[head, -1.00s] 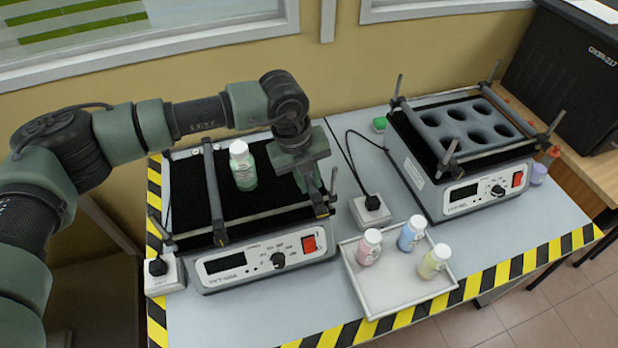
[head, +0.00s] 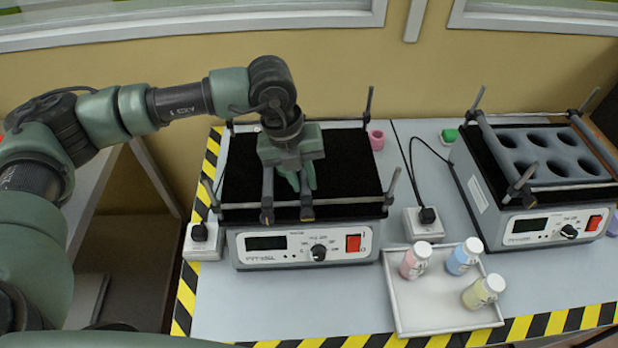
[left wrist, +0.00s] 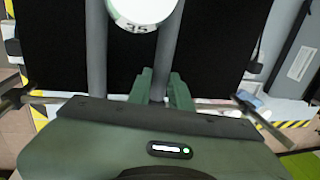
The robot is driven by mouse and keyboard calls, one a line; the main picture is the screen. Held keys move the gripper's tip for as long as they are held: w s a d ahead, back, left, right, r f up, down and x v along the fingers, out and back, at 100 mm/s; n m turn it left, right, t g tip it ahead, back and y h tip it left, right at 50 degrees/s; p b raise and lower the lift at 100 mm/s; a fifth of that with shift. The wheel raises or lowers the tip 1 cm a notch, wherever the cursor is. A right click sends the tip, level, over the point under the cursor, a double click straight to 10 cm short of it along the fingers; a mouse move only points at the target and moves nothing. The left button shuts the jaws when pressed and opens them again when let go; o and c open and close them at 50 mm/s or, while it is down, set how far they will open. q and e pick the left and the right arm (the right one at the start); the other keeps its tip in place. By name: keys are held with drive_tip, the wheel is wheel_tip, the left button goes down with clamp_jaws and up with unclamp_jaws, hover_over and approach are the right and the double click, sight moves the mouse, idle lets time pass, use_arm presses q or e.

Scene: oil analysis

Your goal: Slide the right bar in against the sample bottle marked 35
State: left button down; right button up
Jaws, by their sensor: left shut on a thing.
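My left gripper (head: 295,185) is over the black mat of the left shaker (head: 330,258), pointing down. In the left wrist view its two green fingers (left wrist: 160,92) are shut on the right bar (left wrist: 163,60). The left bar (left wrist: 97,50) runs alongside it. The sample bottle marked 35 (left wrist: 143,12) is between the bars, with its white cap cut off by the top edge. I cannot tell whether the right bar touches it. In the head view my gripper hides the bottle, and the front ends of the left bar (head: 267,213) and right bar (head: 307,211) show close together.
A tray (head: 430,322) with a pink, a blue and a yellow bottle stands at the right front. A second shaker (head: 540,225) with a holed rack is further right. Upright rods (head: 393,187) stand at the left shaker's corners. A pink cup (head: 377,139) is behind it.

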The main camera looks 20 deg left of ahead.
use_arm(q)
drive_tip(key=c, duration=1.5)
unclamp_jaws()
drive_tip(key=shift+o, duration=1)
drive_tip(key=shift+a, duration=0.1)
use_arm(e)
drive_tip(key=shift+a, duration=0.4)
use_arm(q)
wheel_tip(320, 180, up, 8)
drive_tip(key=a+b, duration=0.1)
drive_tip(key=shift+s+a+f+b, duration=0.15)
drive_tip(key=shift+s+a+b, duration=0.05)
drive_tip(key=shift+b, duration=0.1)
use_arm(e)
drive_tip(key=shift+d+f, duration=0.35)
drive_tip(key=shift+f, duration=0.4)
